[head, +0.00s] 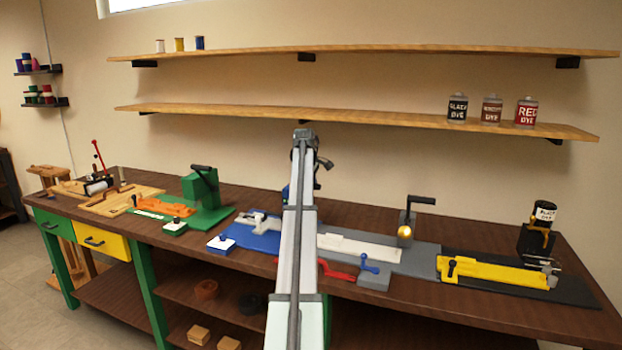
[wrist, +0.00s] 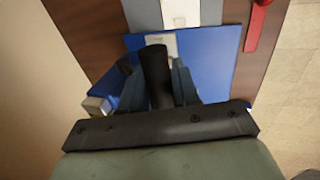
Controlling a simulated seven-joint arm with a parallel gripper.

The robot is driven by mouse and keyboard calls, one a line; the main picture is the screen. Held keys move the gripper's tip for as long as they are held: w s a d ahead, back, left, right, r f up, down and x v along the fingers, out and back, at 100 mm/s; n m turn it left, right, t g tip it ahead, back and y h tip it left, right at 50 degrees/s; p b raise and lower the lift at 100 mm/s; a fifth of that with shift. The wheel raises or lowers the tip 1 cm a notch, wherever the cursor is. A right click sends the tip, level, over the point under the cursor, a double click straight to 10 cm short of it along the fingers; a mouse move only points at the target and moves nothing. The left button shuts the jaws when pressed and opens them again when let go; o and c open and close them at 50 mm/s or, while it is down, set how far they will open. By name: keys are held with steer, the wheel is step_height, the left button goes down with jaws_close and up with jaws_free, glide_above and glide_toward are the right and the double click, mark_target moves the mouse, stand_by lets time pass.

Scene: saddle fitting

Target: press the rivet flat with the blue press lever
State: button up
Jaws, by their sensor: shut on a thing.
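In the wrist view, my gripper (wrist: 157,84) is shut on the black handle (wrist: 155,66) of the blue press lever, one dark finger on each side of it. Beneath it lies the blue press base (wrist: 215,72), with a pale piece (wrist: 162,43) at its edge. In the head view, my arm covers most of the press. A bit of blue (head: 286,192) shows beside the arm, and the blue base (head: 262,237) shows to its left. I cannot make out the rivet; my gripper and the lever hide that area.
A green press (head: 202,186) stands to the left and a grey station with a black-handled lever (head: 408,222) to the right. A red clamp (head: 338,273) lies near the table's front edge. A shelf (head: 375,118) runs along the wall behind my arm.

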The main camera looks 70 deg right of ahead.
steer(key=shift+d+r, duration=0.5)
steer(key=shift+r, duration=0.1)
steer(key=shift+o, duration=0.3)
steer(key=shift+d+r, duration=0.7)
steer(key=shift+r, duration=0.15)
steer(key=shift+o, duration=0.6)
steer(key=shift+d, duration=0.1)
steer(key=shift+o, duration=0.3)
steer(key=o, duration=0.5)
